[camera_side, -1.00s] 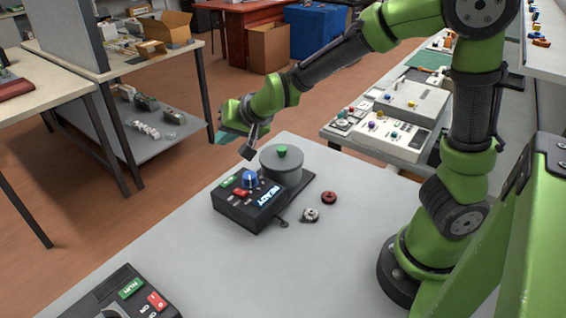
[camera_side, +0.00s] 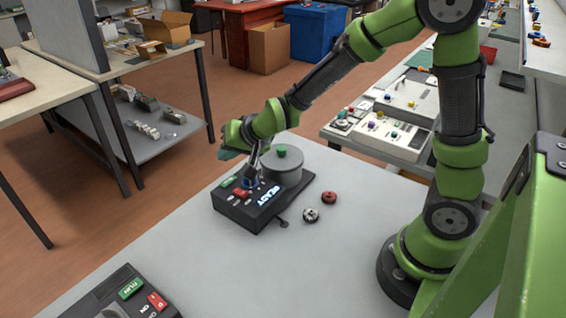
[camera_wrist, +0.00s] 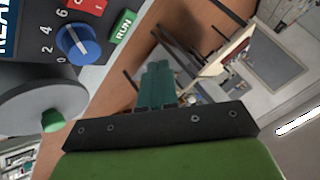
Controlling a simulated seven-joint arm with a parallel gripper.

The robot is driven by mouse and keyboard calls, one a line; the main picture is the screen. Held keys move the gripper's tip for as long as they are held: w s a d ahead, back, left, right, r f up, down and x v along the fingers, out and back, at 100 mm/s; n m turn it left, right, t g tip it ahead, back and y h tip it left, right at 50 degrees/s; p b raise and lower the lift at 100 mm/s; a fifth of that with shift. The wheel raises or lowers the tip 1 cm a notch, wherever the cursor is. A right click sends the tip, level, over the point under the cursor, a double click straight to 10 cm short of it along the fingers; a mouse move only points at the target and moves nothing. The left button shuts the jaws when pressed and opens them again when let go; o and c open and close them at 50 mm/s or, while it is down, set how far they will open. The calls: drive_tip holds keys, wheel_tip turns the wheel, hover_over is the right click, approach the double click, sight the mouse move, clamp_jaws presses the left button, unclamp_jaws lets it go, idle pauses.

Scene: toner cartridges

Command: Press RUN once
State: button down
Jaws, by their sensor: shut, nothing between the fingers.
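The black control box (camera_side: 262,212) stands on the grey table with a lit READY display. Its green RUN button (camera_side: 229,182) is at the far left corner of the panel, and the RUN button (camera_wrist: 123,27) also shows in the wrist view. A blue knob (camera_wrist: 78,42) and a red button (camera_side: 241,191) are near it. My gripper (camera_side: 228,155) is shut and empty, above the far left corner of the box and apart from the button. In the wrist view its teal fingers (camera_wrist: 158,68) are together, to the right of RUN and below it in the picture.
A grey cylinder with a green top (camera_side: 281,166) stands at the box's back right. Two small round parts, one red (camera_side: 329,197) and one grey (camera_side: 311,215), lie right of the box. Another panel with RUN (camera_side: 131,289) is at lower left.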

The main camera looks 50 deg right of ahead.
sight(232, 182)
drive_tip(key=shift+f, duration=2.2)
drive_tip(key=shift+f, duration=0.1)
drive_tip(key=shift+f, duration=0.35)
drive_tip(key=shift+f, duration=0.45)
idle(0.7)
idle(0.4)
drive_tip(key=shift+r, duration=0.9)
drive_tip(key=shift+r, duration=2.5)
